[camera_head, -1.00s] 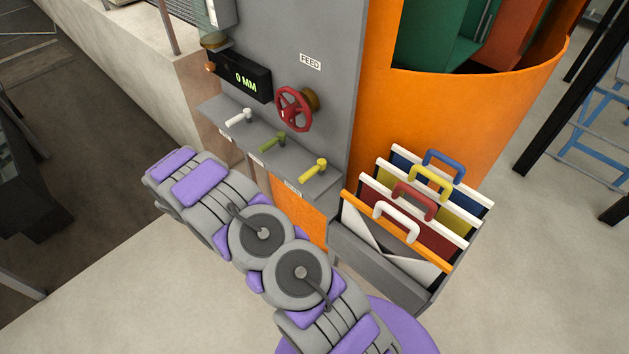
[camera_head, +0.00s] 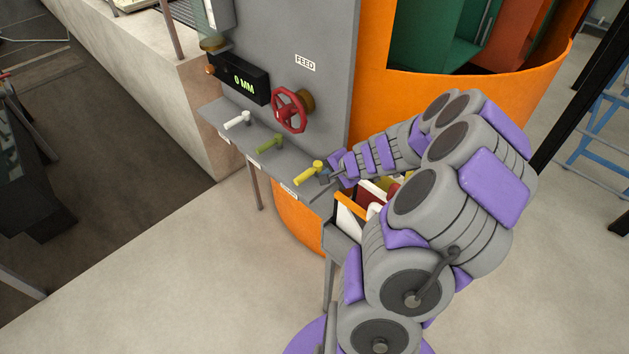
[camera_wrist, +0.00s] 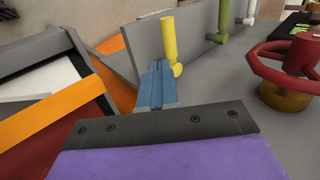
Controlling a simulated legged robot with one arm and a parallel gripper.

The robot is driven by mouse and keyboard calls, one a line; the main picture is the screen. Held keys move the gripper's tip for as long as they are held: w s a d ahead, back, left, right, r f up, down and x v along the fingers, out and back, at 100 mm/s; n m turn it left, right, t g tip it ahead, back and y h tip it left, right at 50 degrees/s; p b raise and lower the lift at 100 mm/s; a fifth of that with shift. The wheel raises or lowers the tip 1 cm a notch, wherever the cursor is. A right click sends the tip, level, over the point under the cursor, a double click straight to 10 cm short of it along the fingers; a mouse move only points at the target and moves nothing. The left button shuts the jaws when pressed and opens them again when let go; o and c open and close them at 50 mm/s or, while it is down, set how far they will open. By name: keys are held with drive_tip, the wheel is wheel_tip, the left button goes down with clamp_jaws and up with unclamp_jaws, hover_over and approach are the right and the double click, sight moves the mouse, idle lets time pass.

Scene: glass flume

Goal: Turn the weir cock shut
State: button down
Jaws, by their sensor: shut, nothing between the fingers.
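Three lever cocks stand in a row on the grey panel's ledge: white (camera_head: 237,120), green (camera_head: 268,144) and yellow (camera_head: 308,174). The small labels below them are unreadable, so I cannot tell which is the weir cock. All three levers point the same way, toward the lower left. My gripper (camera_head: 324,180) is shut and empty, right beside the yellow cock. In the wrist view its blue fingers (camera_wrist: 156,84) are together just in front of the yellow cock (camera_wrist: 169,45); I cannot tell whether they touch it. The green cock (camera_wrist: 223,20) is beyond it.
A red handwheel (camera_head: 290,110) under a FEED sign sits above the cocks. A display (camera_head: 240,78) reads 0 MM. A rack of handled boards (camera_head: 347,215) stands close by, partly hidden by my arm. An orange tank (camera_head: 460,95) is behind. The floor at the left front is clear.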

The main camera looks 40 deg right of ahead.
sight(309, 173)
drive_tip(key=b+x, duration=0.2)
drive_tip(key=x, duration=0.7)
drive_tip(key=shift+w+f, duration=0.1)
drive_tip(key=shift+f, duration=0.05)
drive_tip(key=shift+w+f, duration=0.15)
drive_tip(key=shift+a, duration=0.35)
drive_tip(key=shift+d, duration=0.1)
